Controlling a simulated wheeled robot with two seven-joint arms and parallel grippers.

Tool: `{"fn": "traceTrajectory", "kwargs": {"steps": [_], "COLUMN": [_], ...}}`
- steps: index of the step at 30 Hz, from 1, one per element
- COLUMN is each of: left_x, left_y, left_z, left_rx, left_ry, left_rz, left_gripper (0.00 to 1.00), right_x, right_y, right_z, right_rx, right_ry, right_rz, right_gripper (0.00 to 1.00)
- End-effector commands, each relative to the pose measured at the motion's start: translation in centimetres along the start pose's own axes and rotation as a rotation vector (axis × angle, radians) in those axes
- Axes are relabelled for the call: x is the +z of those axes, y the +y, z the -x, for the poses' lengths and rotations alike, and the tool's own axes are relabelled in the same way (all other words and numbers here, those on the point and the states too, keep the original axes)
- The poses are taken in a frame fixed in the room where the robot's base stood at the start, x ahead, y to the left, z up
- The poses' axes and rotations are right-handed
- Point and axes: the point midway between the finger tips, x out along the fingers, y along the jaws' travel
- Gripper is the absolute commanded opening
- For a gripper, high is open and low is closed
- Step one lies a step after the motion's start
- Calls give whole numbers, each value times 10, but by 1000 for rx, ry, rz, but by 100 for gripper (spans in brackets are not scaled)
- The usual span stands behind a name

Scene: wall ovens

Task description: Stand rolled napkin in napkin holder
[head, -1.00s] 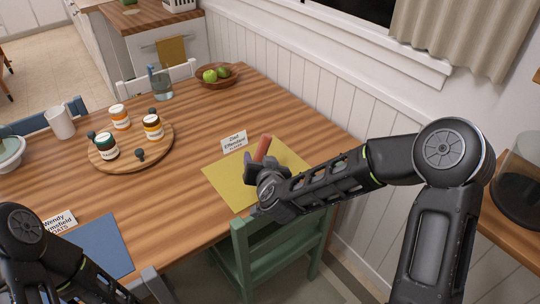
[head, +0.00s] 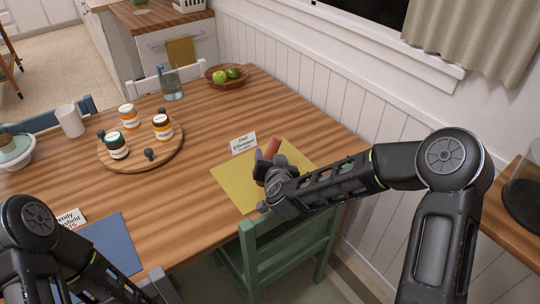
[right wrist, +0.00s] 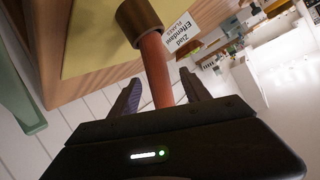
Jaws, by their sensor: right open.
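The rolled napkin is a reddish-brown roll. In the head view, its upper part (head: 273,147) shows just beyond my right gripper (head: 267,166), above the yellow placemat. In the right wrist view, the napkin (right wrist: 157,72) runs from the brown round napkin holder (right wrist: 139,20) back between the two fingers of my right gripper (right wrist: 160,94). The fingers are apart, with gaps at both sides of the roll. The napkin's far end meets the holder and seems to be in its mouth. The holder is hidden in the head view. My left arm shows at lower left; its jaws are unclear.
The yellow placemat (head: 232,188) lies by a name card (head: 243,144) on the wooden table (head: 185,210). A green chair (head: 290,243) stands at the near edge.

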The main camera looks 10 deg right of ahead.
Motion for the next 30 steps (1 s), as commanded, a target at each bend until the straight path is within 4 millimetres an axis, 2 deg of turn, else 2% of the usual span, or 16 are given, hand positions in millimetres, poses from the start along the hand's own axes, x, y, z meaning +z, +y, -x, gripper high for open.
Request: {"fn": "traceTrajectory", "kwargs": {"steps": [5,12,15,30], "left_x": [0,0,0,0], "left_y": [1,4,4,4], "left_z": [3,10,10,10], "left_rx": [0,0,0,0], "left_ry": [0,-1,-1,-1], "left_rz": [0,0,0,0], "left_gripper": [62,62,62,62], "right_x": [-2,-4,-4,-4], "right_y": [1,2,1,2], "right_z": [-10,-44,-51,-52], "right_rx": [2,1,0,0], "right_ry": [-1,-1,1,1], "right_rz": [-4,-4,-1,0], "right_gripper": [55,55,55,55]}}
